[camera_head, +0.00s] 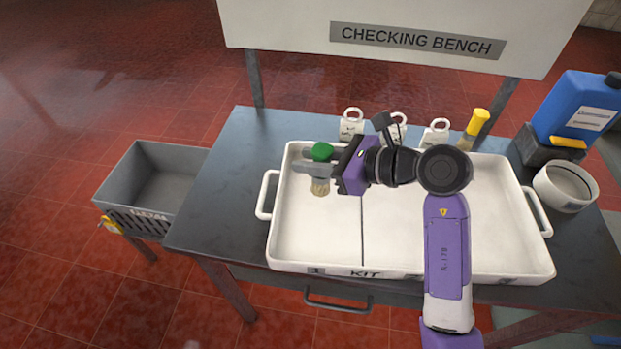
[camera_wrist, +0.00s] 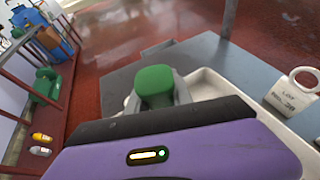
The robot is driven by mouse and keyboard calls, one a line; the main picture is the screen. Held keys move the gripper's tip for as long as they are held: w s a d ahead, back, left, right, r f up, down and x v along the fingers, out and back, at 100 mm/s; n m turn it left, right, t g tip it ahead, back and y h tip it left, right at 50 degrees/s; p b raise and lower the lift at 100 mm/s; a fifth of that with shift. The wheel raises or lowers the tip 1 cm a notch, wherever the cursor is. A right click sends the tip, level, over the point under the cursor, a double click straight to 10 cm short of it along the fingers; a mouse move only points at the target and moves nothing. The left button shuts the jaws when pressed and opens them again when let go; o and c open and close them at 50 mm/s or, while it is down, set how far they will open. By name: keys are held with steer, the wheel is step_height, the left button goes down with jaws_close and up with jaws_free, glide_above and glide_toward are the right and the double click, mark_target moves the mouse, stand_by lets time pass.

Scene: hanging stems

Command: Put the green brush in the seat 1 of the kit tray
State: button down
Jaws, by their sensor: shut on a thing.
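The green brush (camera_head: 321,152) has a green top and pale bristles pointing down. It is upright between the fingers of my gripper (camera_head: 320,170), which is shut on it. In the wrist view the green top (camera_wrist: 155,84) shows between the grey fingers. The white kit tray (camera_head: 300,256) lies on the bench, split by a dark line into a left and a right part. The brush is over the left part, whose front rim bears the label 1. I cannot tell whether the bristles touch the tray floor. My arm covers much of the right part.
A yellow-handled brush (camera_head: 476,124) and several white tagged items stand behind the tray. A blue canister (camera_head: 580,108) and a white round bowl (camera_head: 566,187) are at right. A grey crate (camera_head: 150,182) stands left of the bench (camera_head: 215,195).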

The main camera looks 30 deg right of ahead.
steer(key=shift+f, duration=2.85)
steer(key=shift+f, duration=0.15)
steer(key=c, duration=1.1)
jaws_free()
steer(key=shift+c, duration=0.2)
steer(key=v, duration=1.2)
